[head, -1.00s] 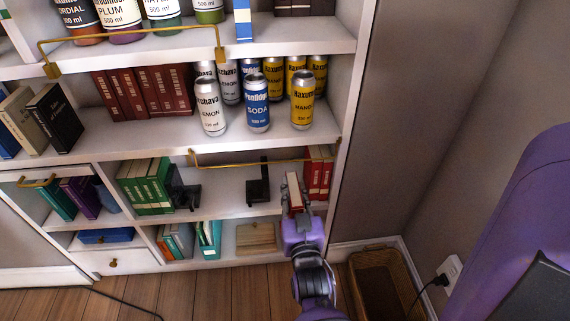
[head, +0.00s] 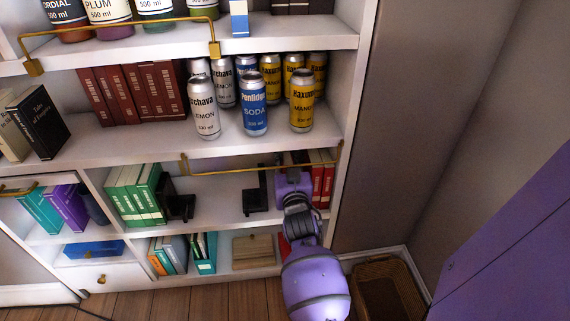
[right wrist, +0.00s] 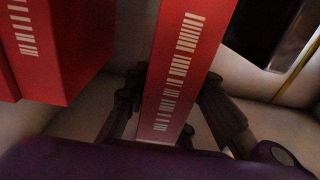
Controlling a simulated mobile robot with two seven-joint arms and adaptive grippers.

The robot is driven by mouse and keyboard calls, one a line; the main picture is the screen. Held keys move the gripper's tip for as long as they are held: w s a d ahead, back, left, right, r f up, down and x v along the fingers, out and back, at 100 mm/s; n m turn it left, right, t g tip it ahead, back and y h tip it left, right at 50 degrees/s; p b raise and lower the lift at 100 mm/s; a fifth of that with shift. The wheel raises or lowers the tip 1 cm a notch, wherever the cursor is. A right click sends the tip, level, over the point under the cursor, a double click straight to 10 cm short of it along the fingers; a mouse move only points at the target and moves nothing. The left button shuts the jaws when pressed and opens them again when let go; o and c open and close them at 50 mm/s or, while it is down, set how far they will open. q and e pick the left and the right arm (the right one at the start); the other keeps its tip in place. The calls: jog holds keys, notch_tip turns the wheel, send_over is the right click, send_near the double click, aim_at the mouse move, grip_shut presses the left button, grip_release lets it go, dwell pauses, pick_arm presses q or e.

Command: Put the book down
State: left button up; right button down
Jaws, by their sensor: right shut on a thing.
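My right gripper (head: 293,182) is inside the lower right shelf compartment of the bookcase. In the right wrist view its dark fingers are shut on a red book (right wrist: 180,62) with pale spine markings, one finger on each side. The held book stands roughly upright; in the head view it is mostly hidden behind the gripper. Red books (head: 323,180) stand just right of the gripper against the compartment's side wall. In the right wrist view a red book (right wrist: 62,45) stands left of the held one, with a gap between. I cannot tell whether the held book touches the shelf. My left gripper is not in view.
A black bookend (head: 256,198) stands left of my gripper. A brass rail (head: 260,168) runs above the compartment front. Cans (head: 254,112) crowd the shelf above. Green books (head: 135,195) stand at the left. A wicker basket (head: 385,285) sits on the floor at right.

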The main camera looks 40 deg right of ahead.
jog(key=shift+w+d+f+b, duration=0.15)
jog(key=shift+f+b, duration=0.3)
jog(key=shift+f, duration=0.45)
jog(key=c, duration=1.5)
grip_release()
jog(key=shift+r, duration=0.1)
jog(key=shift+s+a, duration=0.2)
jog(key=p+v, duration=0.3)
jog(key=v, duration=0.8)
jog(key=shift+s+a, duration=0.2)
